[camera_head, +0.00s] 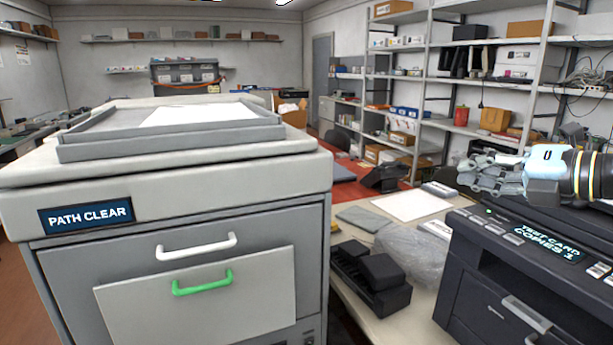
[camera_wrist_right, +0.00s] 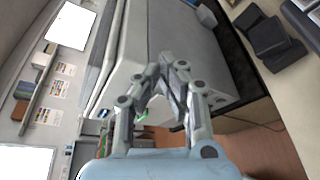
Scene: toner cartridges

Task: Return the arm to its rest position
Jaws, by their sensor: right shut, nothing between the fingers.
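My right gripper (camera_head: 491,174) comes in from the right edge in the head view, above the dark printer (camera_head: 470,275) with the lit "TEST CARD COPIES 1" panel. In the right wrist view the same gripper (camera_wrist_right: 168,72) has its fingertips together with nothing held between them. A large pale copier (camera_head: 170,180) stands at the left with a "PATH CLEAR" display (camera_head: 86,215); in the wrist view the copier (camera_wrist_right: 190,45) appears behind the fingers. My left gripper is not in view.
A black toner cartridge-like unit (camera_head: 370,279) and a clear plastic bag (camera_head: 415,255) lie on the bench between copier and printer. White paper (camera_head: 411,205) lies farther back. The copier has a white handle (camera_head: 196,246) and a green handle (camera_head: 203,283). Shelves (camera_head: 470,85) line the back right.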

